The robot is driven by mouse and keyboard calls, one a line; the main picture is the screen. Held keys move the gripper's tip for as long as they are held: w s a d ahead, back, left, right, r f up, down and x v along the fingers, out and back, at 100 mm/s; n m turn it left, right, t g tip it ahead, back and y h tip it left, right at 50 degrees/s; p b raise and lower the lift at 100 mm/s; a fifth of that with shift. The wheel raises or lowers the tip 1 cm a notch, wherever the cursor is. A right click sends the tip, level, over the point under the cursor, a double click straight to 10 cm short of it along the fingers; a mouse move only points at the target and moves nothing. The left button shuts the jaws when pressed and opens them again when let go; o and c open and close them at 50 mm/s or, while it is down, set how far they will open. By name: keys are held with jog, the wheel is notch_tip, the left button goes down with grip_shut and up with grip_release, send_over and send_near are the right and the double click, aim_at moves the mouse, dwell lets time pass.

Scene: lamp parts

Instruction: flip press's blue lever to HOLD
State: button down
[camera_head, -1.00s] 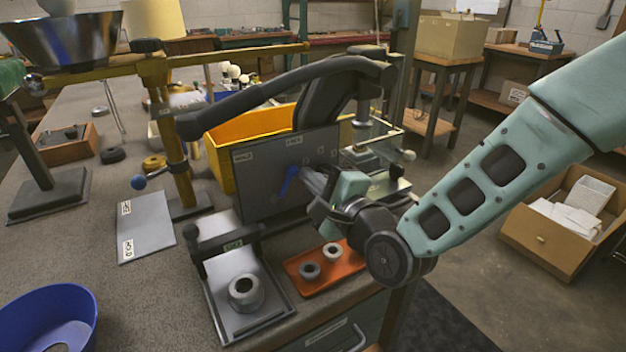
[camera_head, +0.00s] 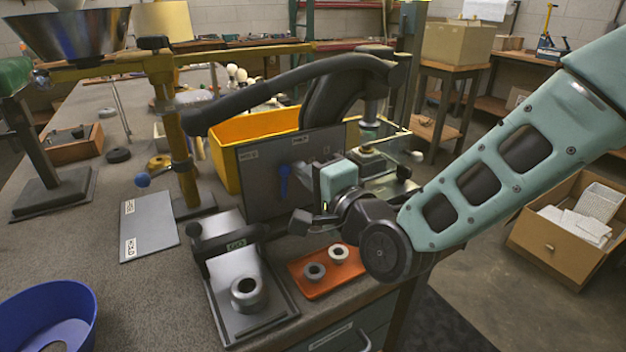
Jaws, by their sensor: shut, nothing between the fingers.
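The press shows a long black handle (camera_head: 285,85) and a dark grey upright panel (camera_head: 258,205) in front of a yellow bin. The blue lever (camera_head: 284,183) is on the panel's face and stands about upright. My gripper's body hides the panel's right part.
A black-handled fixture (camera_head: 235,240) with a grey ring stands in front of the panel. An orange tray (camera_head: 318,284) with two small rings lies below my gripper. A yellow post with a blue-knobbed lever (camera_head: 142,180) and a grey plate (camera_head: 148,225) are at left.

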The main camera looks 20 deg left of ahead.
aim_at(283, 171)
jog(key=n, duration=0.1)
jog(key=s+a+n+b, duration=0.1)
jog(key=n, duration=0.1)
jog(key=s+a+n+b, duration=0.1)
jog(key=shift+s+r+n, duration=0.15)
jog(key=shift+r+n, duration=0.15)
jog(key=shift+n, duration=0.1)
jog(key=shift+s+a+b, duration=0.2)
jog(key=shift+s+b, duration=0.05)
jog(key=shift+b, duration=0.3)
jog(key=shift+s+a, duration=0.1)
jog(key=shift+a, duration=0.05)
jog(key=b+v, duration=0.7)
jog(key=v, duration=1)
jog(key=shift+s+r, duration=0.15)
jog(key=shift+r, duration=0.25)
